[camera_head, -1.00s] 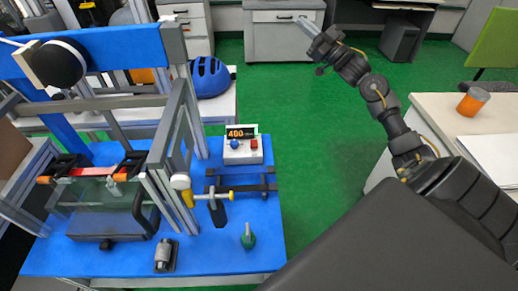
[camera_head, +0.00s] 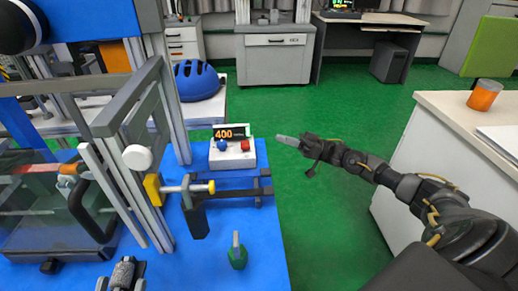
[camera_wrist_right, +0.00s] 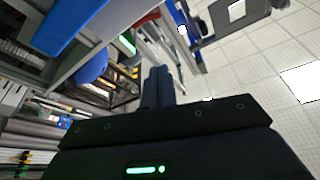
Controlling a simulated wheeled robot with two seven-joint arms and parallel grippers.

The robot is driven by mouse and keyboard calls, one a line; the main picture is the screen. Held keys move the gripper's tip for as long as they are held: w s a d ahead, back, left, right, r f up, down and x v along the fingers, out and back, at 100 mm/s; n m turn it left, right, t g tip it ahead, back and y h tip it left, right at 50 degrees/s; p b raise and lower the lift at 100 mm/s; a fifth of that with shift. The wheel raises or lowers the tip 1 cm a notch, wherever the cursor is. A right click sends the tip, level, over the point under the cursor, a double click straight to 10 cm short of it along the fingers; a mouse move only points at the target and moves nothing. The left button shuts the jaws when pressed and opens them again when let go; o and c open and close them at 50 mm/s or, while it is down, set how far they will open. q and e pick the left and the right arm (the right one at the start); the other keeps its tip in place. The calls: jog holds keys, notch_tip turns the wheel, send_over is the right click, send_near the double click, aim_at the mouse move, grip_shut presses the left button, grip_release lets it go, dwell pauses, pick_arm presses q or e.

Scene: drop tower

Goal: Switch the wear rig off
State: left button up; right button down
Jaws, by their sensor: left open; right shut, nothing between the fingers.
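The wear rig's white control box (camera_head: 240,160) stands on the blue bench top. Its display (camera_head: 231,132) reads 400. A blue knob (camera_head: 222,145) is at its left and a red button (camera_head: 245,145) at its right. My right gripper (camera_head: 282,138) is shut and empty, to the right of the box and apart from it, pointing left. Its shut fingers also show in the right wrist view (camera_wrist_right: 158,85), where I cannot make out the control box.
A metal frame (camera_head: 130,95) and a clamp bar (camera_head: 225,192) stand left of and in front of the box. A green weight (camera_head: 238,255) is near the bench front. A blue helmet (camera_head: 197,82) lies behind. Green floor is open right of the bench.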

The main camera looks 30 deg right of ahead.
aim_at(245, 145)
jog(key=shift+r, duration=0.1)
jog(key=w+a, duration=0.1)
jog(key=a, duration=0.1)
jog(key=w+a+b, duration=0.1)
jog(key=w+a, duration=0.1)
jog(key=a, duration=0.1)
jog(key=w+a, duration=0.1)
jog(key=a, duration=0.2)
jog(key=shift+w+a+r, duration=0.2)
jog(key=shift+r, duration=0.15)
pick_arm(q)
jog(key=shift+a+r+n+t+h+b, duration=0.2)
jog(key=shift+a+r+t, duration=0.25)
jog(key=shift+r+t, duration=0.35)
jog(key=shift+a+r+n+t+h+b, duration=0.15)
jog(key=shift+a+r+t+h, duration=0.25)
jog(key=shift+r+t, duration=0.35)
pick_arm(e)
jog(key=shift+s+a+f, duration=0.1)
jog(key=shift+s+f, duration=0.15)
jog(key=shift+f, duration=0.45)
pick_arm(q)
jog(key=shift+f, duration=0.1)
